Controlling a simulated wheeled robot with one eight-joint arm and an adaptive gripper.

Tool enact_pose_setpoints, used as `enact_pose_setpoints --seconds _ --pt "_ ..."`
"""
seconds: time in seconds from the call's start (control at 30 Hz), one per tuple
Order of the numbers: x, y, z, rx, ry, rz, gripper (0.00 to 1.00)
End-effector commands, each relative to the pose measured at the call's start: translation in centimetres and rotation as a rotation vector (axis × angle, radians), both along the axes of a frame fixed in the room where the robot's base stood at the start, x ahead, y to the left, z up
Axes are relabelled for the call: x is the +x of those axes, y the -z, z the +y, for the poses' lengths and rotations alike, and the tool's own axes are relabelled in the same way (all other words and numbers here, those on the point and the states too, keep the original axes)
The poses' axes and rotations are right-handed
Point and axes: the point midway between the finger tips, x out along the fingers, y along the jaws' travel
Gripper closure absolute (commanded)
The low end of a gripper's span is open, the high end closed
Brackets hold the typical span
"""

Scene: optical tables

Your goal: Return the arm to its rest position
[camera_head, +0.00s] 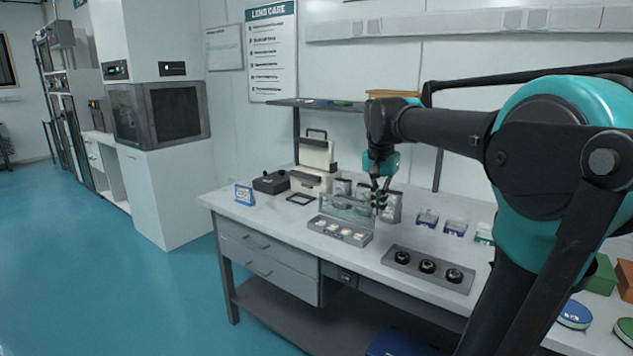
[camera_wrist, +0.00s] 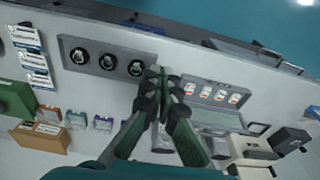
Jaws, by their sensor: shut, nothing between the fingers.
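My arm reaches from the right over the white-topped workbench (camera_head: 295,223) in the head view. My gripper (camera_head: 378,204) hangs above the bench, between the open clear-lidded case (camera_head: 339,232) and the grey tray with three round black items (camera_head: 428,267). In the wrist view my gripper (camera_wrist: 160,72) has its green-and-black fingers together at the tips, with nothing held. The tray (camera_wrist: 105,58) is to the left of the fingers there, and the case (camera_wrist: 214,95) is to the right.
A black box (camera_head: 271,182) and a beige device (camera_head: 316,160) stand at the back left. Small clear boxes (camera_head: 427,218) stand right of my gripper. A shelf (camera_head: 320,105) is above the bench. A green box (camera_head: 604,276) is at the far right. Blue floor (camera_head: 130,290) is free at left.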

Motion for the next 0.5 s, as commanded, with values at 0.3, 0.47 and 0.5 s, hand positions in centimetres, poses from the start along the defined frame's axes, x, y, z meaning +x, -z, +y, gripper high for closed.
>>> enact_pose_setpoints --seconds 0.3,0.47,0.5 --pt "-1.9 4.9 -0.5 0.002 -0.097 -0.035 1.00" --pt "-3.7 8.8 -1.0 0.000 -0.175 -0.065 1.00" --pt "-4.3 10.0 -1.1 -0.001 -0.199 -0.075 1.00"
